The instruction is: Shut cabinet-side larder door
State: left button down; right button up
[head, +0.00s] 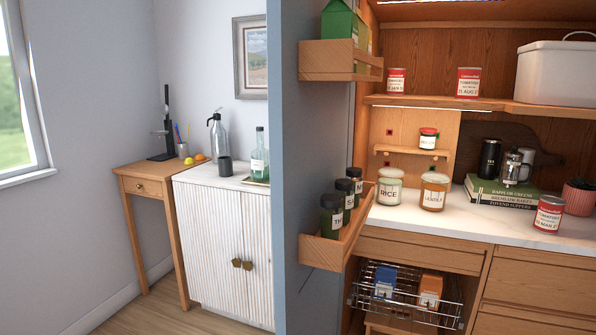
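A blue-grey larder door (308,150) stands open at the left side of the larder, on the side of the white cabinet. It juts out toward me, with its edge and inner face in view. Its inner face carries an upper wooden rack (340,62) with a green carton (339,22) and a lower wooden rack (334,250) with several dark-lidded spice jars (331,216). The other larder door is not in view. Neither of my grippers is in view.
Inside the larder are shelves with tins, jars, books, a white bin (570,75) and a wire basket (405,296), which looks partly pulled out below the worktop. A white fluted cabinet (222,235) and a wooden side table (150,178) stand left of the door.

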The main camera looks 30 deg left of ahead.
aim_at(312, 79)
jog(key=j, duration=0.45)
jog(key=k+j, duration=0.1)
jog(key=j, duration=0.35)
jog(key=i+j, duration=0.1)
jog(key=j, duration=0.2)
jog(key=i+j, duration=0.1)
jog(key=j, duration=0.2)
jog(key=j+z, duration=0.1)
jog(key=j, duration=0.2)
jog(key=i+j+z, duration=0.1)
jog(key=i+j, duration=0.1)
jog(key=j, duration=0.05)
